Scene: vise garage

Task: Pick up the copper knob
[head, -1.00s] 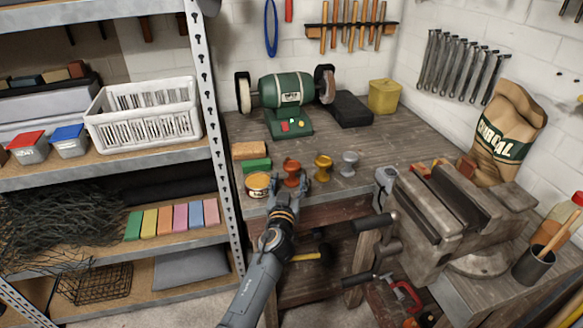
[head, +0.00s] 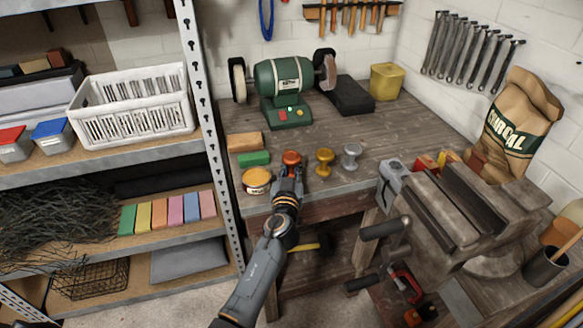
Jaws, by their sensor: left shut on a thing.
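The copper knob (head: 291,157), orange-brown and shiny, is near the front edge of the workbench in the head view. My left gripper (head: 288,171) reaches it from the front and is shut on it. The gripper hides the lower part of the knob, so I cannot tell whether it touches the bench top. A brass-yellow knob (head: 325,160) and a silver-grey knob (head: 352,155) stand upright in a row to its right. My right gripper is not in view.
A round yellow tin (head: 257,181) stands close left of the gripper, with a green block (head: 253,159) and a tan block (head: 245,142) behind it. A green bench grinder (head: 285,85) stands at the back. A large vise (head: 450,215) is at the right. Bench between knobs and grinder is clear.

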